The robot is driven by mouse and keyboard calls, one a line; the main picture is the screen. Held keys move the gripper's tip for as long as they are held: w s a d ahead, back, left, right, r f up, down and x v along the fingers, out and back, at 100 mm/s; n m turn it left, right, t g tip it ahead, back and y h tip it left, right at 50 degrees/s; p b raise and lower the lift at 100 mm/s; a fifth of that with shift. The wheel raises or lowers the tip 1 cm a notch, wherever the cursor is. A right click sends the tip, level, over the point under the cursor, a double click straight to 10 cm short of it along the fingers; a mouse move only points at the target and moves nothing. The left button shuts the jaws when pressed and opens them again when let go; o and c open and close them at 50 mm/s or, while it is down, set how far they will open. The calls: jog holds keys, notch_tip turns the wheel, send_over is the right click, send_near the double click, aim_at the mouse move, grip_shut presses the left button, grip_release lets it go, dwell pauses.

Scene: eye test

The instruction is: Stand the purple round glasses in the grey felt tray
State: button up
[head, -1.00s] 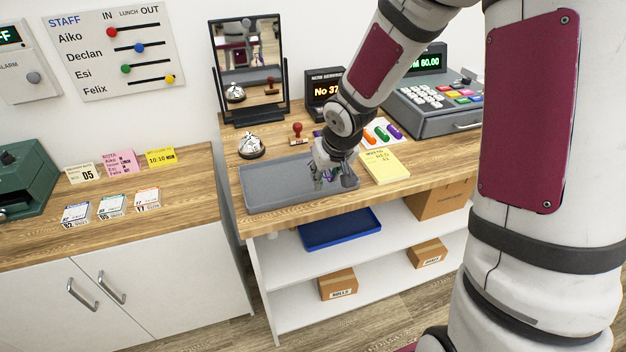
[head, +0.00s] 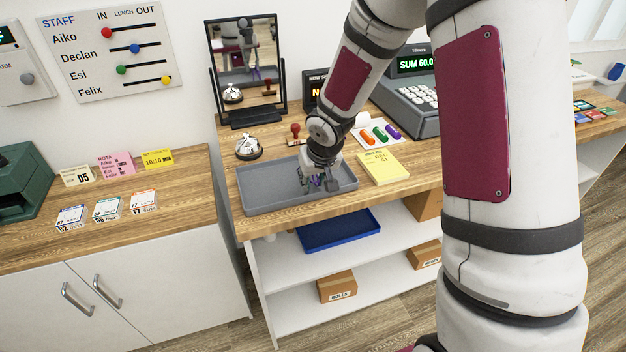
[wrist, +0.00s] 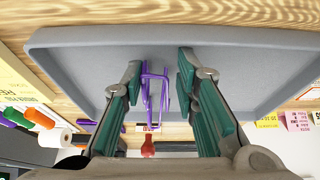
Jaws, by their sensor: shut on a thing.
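The purple glasses (wrist: 150,90) are between the fingers of my gripper (wrist: 158,80) in the wrist view, showing as thin purple outlines. My gripper is shut on them. In the head view my gripper (head: 322,184) is low over the right half of the grey felt tray (head: 262,192), with a bit of purple glasses (head: 317,181) at its fingers. The tray lies on the wooden counter, and its floor looks bare apart from my gripper and the glasses. I cannot tell whether the glasses touch the tray floor. Their lenses are not clear.
A yellow notepad (head: 383,167) lies right of the tray. A silver bell (head: 249,147), a red-handled stamp (head: 296,135) and a black-framed mirror (head: 246,70) stand behind it. A pad with coloured pens (head: 380,134) and a cash register (head: 405,100) are further right.

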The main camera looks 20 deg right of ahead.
jog(key=o, duration=0.9)
jog(key=shift+r, duration=0.1)
jog(key=s+d+r+h+p, duration=0.1)
jog(key=s+r+p, duration=0.1)
jog(key=s+r, duration=0.6)
jog(key=s+r+h+p, duration=0.15)
jog(key=s+r, duration=0.25)
jog(key=r, duration=0.8)
jog(key=s+r, duration=0.2)
jog(key=s, duration=0.4)
jog(key=s+a+r+y, duration=0.1)
jog(key=s+r, duration=0.2)
jog(key=s, duration=0.4)
jog(key=s+a+r+y, duration=0.1)
jog(key=s+r, duration=0.2)
jog(key=s, duration=0.4)
jog(key=shift+a+r+t+y, duration=0.2)
jog(key=shift+a+t+y, duration=0.05)
jog(key=shift+t, duration=0.05)
jog(key=shift+w, duration=0.1)
